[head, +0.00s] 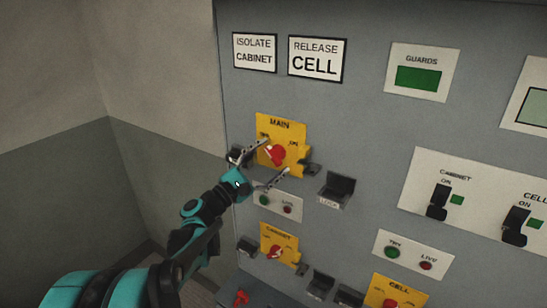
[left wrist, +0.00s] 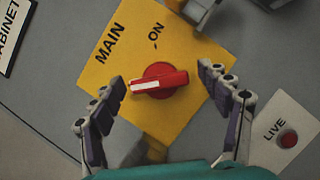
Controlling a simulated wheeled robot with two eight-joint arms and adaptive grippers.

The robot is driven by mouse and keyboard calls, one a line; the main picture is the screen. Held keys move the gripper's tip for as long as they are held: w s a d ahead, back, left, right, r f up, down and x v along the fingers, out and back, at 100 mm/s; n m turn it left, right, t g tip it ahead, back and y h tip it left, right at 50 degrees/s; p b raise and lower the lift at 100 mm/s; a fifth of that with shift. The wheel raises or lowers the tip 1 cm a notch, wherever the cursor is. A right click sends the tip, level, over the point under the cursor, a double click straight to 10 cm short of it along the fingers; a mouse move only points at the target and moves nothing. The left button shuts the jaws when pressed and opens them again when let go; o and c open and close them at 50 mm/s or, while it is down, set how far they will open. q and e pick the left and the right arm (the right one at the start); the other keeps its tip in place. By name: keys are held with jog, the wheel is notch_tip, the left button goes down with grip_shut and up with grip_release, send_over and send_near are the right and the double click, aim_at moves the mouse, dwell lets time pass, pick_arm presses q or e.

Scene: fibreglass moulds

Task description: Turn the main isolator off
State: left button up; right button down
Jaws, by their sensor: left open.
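The main isolator is a red rotary handle (head: 277,155) on a yellow plate marked MAIN (head: 280,124). In the left wrist view the handle (left wrist: 160,81) has a white-marked end pointing left, away from the ON label (left wrist: 156,36); the other label is largely hidden by a finger. My left gripper (head: 275,158) is open in front of the plate. In the left wrist view its fingers (left wrist: 159,79) stand on either side of the handle, with gaps visible. I cannot tell how far the tips are from the panel. My right gripper is not in view.
Below are a small indicator plate (head: 275,205), a yellow CABINET isolator (head: 279,246) and a CELL isolator (head: 399,295). A black lock bracket (head: 337,189) juts out to the right. Black switches (head: 438,202) sit further right. Left of the panel is open space before the wall.

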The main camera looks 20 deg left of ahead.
pick_arm(q)
jog(key=v, duration=1.1)
jog(key=s+d+f+m+g+y+b, duration=0.1)
jog(key=s+d+f+m+g+b, duration=0.3)
jog(key=d+f, duration=0.55)
jog(key=s+d+f+m+g+y+b, duration=0.1)
jog(key=d+f+m+g+b, duration=0.2)
jog(key=d+f+m+g, duration=0.45)
jog(key=s+f+m+y+b, duration=0.4)
jog(key=s+f+m, duration=0.6)
jog(key=f, duration=0.5)
jog(key=s+y, duration=0.1)
jog(key=y, duration=0.1)
jog(key=shift+s+a+f+g+y+b, duration=0.2)
jog(key=shift+a+f+g+y+b, duration=0.1)
jog(key=shift+g+b, duration=0.1)
